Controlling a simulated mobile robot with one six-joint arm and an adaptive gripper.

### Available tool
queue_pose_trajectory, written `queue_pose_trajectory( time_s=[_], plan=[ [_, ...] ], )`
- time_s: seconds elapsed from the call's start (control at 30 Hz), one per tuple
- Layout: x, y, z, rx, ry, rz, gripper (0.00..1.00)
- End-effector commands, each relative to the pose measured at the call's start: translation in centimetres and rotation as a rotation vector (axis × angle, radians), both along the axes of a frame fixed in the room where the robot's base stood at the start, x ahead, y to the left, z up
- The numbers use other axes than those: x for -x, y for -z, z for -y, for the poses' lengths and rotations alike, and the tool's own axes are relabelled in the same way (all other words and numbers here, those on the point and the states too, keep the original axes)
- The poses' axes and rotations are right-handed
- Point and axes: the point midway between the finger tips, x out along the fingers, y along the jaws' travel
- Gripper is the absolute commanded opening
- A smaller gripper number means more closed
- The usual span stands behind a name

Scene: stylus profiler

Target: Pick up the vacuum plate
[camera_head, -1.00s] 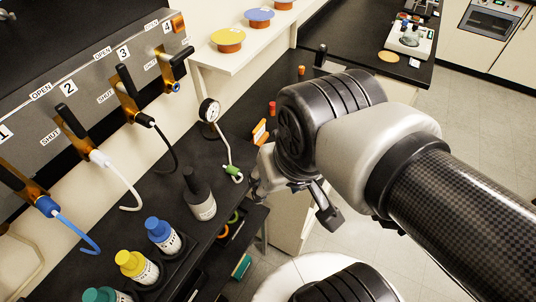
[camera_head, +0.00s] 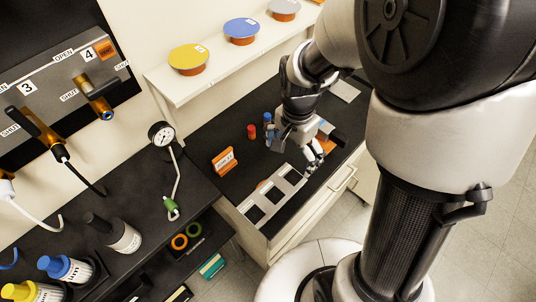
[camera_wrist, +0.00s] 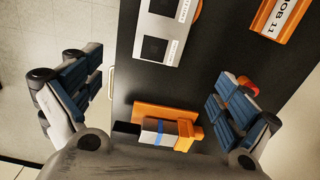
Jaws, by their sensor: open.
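My gripper (camera_head: 304,157) hangs over the dark bench by the wall and also shows in the wrist view (camera_wrist: 158,98). Its blue-padded fingers are spread wide and hold nothing. Between and below them in the wrist view lies an orange flat piece (camera_wrist: 165,112) with a white, blue-banded block (camera_wrist: 160,131) and a black end; my gripper's body hides part of it. No label names the vacuum plate, so I cannot tell which piece it is. A pale plate with square dark openings (camera_head: 255,212) lies at the bench's front edge, left of my gripper; it also shows in the wrist view (camera_wrist: 146,48).
An orange sign (camera_head: 224,161) stands on the bench, with a red-capped item (camera_head: 251,131) behind. A shelf (camera_head: 183,97) above holds yellow, blue and grey round pieces. A gauge (camera_head: 161,133), bottles (camera_head: 113,233) and valve handles (camera_head: 95,92) are at left. Floor shows at right.

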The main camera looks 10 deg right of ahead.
Motion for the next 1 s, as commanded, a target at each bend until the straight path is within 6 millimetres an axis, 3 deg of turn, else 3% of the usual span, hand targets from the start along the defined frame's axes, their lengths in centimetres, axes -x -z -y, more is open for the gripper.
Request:
queue_pose_trajectory(
  time_s=[0.1,0.3,0.57,0.87,1.0],
  plan=[
    [0.1,3.1,0.0,0.000,0.000,-0.004,0.97],
    [0.0,6.5,0.1,0.000,-0.001,-0.002,0.97],
    [-0.1,7.8,0.1,-0.001,-0.001,0.001,0.97],
    [-0.3,12.0,0.6,0.000,-0.001,-0.002,0.97],
    [-0.4,12.6,0.6,0.000,-0.002,0.002,0.97]
  ],
)
